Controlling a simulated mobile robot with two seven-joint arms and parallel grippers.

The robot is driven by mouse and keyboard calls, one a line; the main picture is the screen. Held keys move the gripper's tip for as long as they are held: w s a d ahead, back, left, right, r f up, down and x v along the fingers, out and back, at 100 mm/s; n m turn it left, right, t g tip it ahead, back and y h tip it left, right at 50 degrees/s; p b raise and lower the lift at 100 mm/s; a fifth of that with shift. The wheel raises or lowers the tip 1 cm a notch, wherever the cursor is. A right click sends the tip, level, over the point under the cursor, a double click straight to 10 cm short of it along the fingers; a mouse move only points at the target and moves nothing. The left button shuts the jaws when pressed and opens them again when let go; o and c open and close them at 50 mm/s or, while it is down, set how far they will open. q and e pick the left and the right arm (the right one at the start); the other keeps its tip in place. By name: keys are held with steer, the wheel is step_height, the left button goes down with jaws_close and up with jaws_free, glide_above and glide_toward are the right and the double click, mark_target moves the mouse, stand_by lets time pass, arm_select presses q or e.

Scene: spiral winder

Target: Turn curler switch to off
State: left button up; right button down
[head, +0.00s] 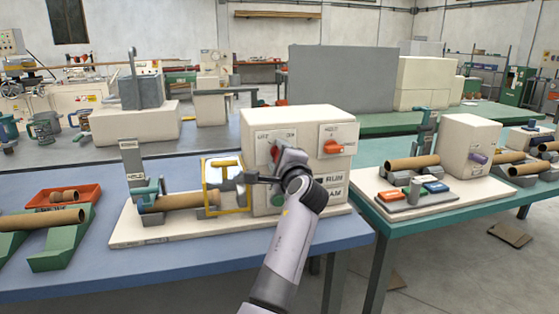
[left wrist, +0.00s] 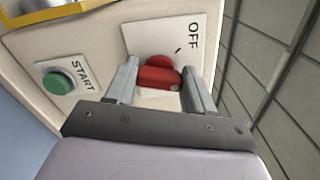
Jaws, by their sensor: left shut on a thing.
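The curler machine is a cream box (head: 253,121) on a pale base on the blue table. Its left front plate carries a red rotary switch (head: 275,151), mostly hidden by my left gripper (head: 277,156). In the left wrist view the red switch (left wrist: 158,74) sits between the two fingers of my left gripper (left wrist: 161,84), which is shut on it. The word OFF (left wrist: 194,36) shows on the switch plate, with a short dark mark near the knob. My right gripper is not in view.
A green START button (left wrist: 57,82) lies close beside the switch plate. A second orange-red switch (head: 334,146) is at the box's upper right.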

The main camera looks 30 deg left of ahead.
arm_select(q)
steer(key=n+b, duration=0.2)
steer(key=n, duration=0.1)
steer(key=n+b, duration=0.2)
steer(key=n, duration=0.2)
steer(key=n+b, duration=0.2)
steer(key=n, duration=0.2)
steer(key=shift+f, duration=0.25)
steer(key=shift+r+n+b, duration=0.1)
steer(key=shift+n+b, duration=0.2)
steer(key=shift+n, duration=0.1)
steer(key=o, duration=1)
steer(key=shift+o, duration=0.2)
steer(key=v, duration=0.7)
